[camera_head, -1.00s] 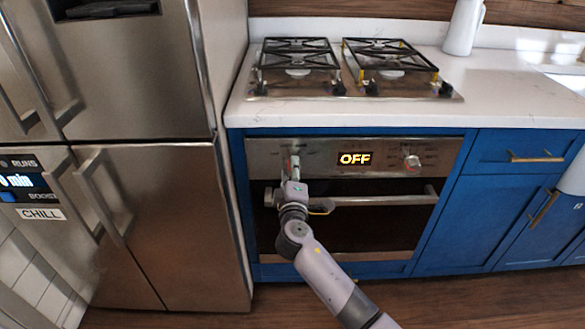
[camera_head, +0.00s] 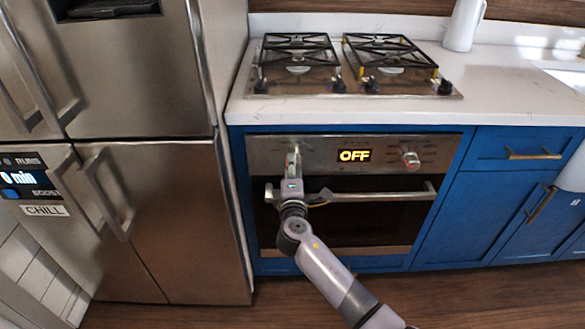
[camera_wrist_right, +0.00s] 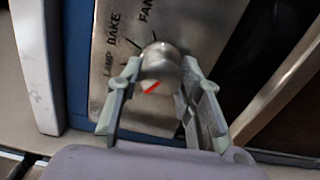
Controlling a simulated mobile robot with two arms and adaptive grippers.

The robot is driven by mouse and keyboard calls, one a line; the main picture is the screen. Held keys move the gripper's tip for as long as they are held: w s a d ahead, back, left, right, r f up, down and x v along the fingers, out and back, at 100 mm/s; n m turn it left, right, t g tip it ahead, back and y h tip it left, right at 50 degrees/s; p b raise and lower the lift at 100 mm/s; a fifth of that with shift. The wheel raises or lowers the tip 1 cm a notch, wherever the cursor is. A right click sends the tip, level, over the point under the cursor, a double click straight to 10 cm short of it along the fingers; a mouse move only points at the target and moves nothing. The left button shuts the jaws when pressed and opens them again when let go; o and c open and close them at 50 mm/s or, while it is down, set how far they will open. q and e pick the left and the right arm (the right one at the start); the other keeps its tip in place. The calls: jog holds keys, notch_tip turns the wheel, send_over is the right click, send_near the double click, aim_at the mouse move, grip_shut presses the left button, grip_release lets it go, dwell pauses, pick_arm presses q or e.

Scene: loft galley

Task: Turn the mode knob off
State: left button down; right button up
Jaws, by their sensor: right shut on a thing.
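The mode knob (camera_wrist_right: 160,66) is a silver knob with a red mark on the left of the oven's steel panel (camera_head: 330,152). The wrist view shows labels LAMP, BAKE and FAN around it. The red mark is on the knob's face, toward the lower part of the picture. My right gripper (camera_head: 293,160) is at this knob. In the right wrist view its fingers (camera_wrist_right: 158,88) are shut on the knob's two sides. In the head view the gripper hides most of the knob. The oven display (camera_head: 354,156) reads OFF. My left gripper is not in view.
A second knob (camera_head: 410,158) sits right of the display. The oven handle (camera_head: 385,197) runs just below the panel, close to my right gripper. A gas cooktop (camera_head: 400,90) is above. A steel fridge (camera_head: 175,210) stands left, and blue cabinets (camera_head: 500,220) stand right.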

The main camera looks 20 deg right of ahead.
jog(key=shift+f, duration=0.1)
jog(key=o, duration=1.2)
jog(key=shift+c, duration=0.2)
jog(key=shift+s, duration=0.1)
jog(key=v, duration=1.2)
